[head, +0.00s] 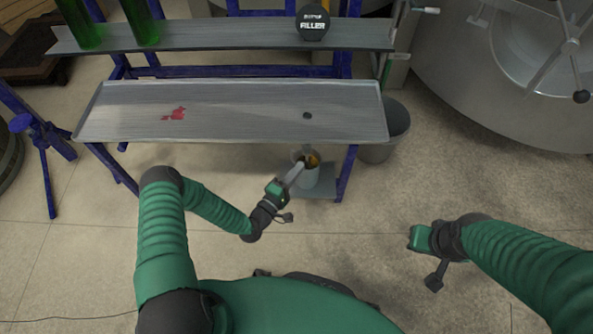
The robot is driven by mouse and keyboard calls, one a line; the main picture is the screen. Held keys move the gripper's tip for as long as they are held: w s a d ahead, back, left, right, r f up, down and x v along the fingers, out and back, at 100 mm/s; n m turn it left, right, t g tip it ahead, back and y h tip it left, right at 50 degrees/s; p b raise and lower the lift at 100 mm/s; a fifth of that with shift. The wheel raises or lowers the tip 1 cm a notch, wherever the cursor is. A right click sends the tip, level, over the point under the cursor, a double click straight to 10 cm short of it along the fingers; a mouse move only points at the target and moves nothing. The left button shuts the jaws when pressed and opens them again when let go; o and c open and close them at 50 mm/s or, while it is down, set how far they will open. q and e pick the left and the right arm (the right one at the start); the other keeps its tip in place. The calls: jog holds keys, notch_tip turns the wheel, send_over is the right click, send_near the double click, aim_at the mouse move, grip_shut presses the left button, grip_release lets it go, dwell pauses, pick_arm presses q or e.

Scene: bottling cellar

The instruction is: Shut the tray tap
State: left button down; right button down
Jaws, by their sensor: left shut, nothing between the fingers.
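The grey metal tray (240,98) lies on a blue frame, with a dark drain hole (307,115) near its right end and a red stain left of the middle. Below its front edge, a small amber-brown patch (313,159) shows at the mouth of a grey vessel (308,177); I cannot tell whether it is part of the tap or liquid. The tap is not clearly seen. My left gripper (299,168) is shut and empty, its tips at the vessel's mouth, overlapping it in view. My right gripper (412,238) is out over bare floor, apart from everything; its fingers are too small to judge.
A shelf (225,36) behind the tray holds green bottles (141,22) and a black filler part (312,22). A grey bin (385,132) stands at the tray's right end. A big steel tank (470,70) fills the upper right. The floor in front is clear.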

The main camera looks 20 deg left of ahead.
pick_arm(q)
jog(key=shift+d+f+n+t+b, duration=0.1)
jog(key=shift+f+n+t+b, duration=0.05)
jog(key=shift+n+t+b, duration=0.2)
jog(key=w+d+r+n+t+y+b, duration=0.1)
jog(key=w+d+r+n+t+b, duration=0.1)
jog(key=d+n+b, duration=0.4)
jog(key=shift+d+n+t+b, duration=0.35)
jog(key=shift+d+t+b, duration=0.25)
jog(key=shift+t+b, duration=0.3)
dwell(0.4)
jog(key=shift+w+d, duration=0.1)
dwell(0.3)
dwell(0.4)
